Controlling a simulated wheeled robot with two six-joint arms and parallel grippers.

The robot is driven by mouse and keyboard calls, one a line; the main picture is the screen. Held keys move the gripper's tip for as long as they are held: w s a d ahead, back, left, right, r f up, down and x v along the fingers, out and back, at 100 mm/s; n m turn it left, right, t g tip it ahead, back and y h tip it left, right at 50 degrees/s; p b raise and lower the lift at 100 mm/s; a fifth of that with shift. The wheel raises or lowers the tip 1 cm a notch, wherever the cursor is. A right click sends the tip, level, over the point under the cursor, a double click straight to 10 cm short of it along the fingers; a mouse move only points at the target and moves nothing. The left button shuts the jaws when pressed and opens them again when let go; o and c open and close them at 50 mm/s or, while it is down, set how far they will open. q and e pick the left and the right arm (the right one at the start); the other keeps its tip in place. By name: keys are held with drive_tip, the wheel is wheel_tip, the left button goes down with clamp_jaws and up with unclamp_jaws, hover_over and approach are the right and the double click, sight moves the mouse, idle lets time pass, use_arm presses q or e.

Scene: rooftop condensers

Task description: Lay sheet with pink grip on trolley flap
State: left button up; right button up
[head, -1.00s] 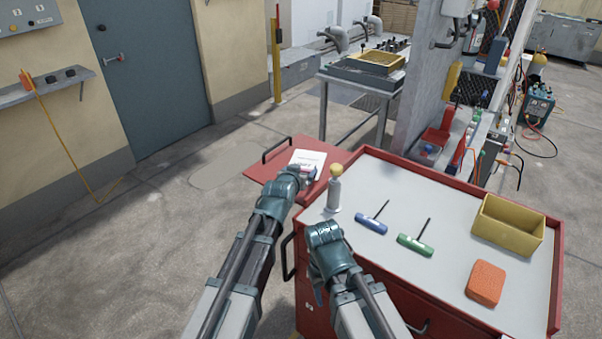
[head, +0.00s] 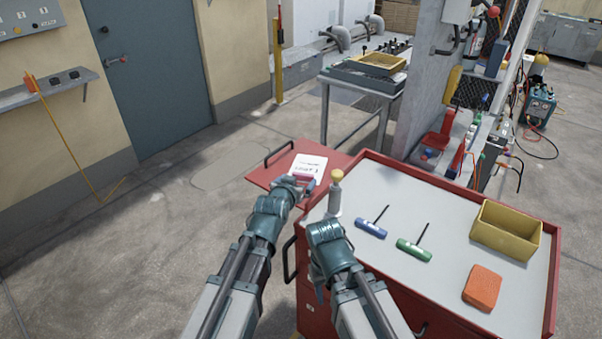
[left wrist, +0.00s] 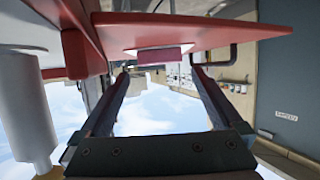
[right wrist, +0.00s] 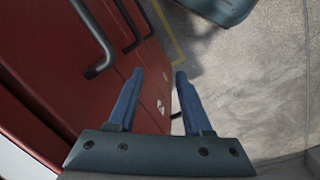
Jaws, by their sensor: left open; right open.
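The white sheet (head: 307,166) lies flat on the red trolley flap (head: 263,177), which sticks out from the trolley's far left side. Its pink grip (left wrist: 160,55) faces my left gripper and shows at the flap's edge in the left wrist view. My left gripper (left wrist: 161,74) is open, its fingers apart on either side of the grip's line and not closed on it. In the head view the left wrist partly covers the near side of the sheet. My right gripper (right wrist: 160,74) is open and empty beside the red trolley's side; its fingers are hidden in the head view.
On the trolley top (head: 375,190) stand a grey bottle with a yellow cap (head: 335,197), a blue T-handle tool (head: 370,228), a green one (head: 414,250), a yellow bin (head: 506,231) and an orange block (head: 482,287). Floor left of the flap is clear.

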use_arm(q)
drive_tip(key=p+v, duration=0.1)
drive_tip(key=v, duration=0.4)
drive_tip(key=shift+s+a, duration=0.1)
drive_tip(key=shift+s, duration=0.15)
use_arm(e)
wheel_tip(320, 180, up, 2)
drive_tip(key=shift+r, duration=0.1)
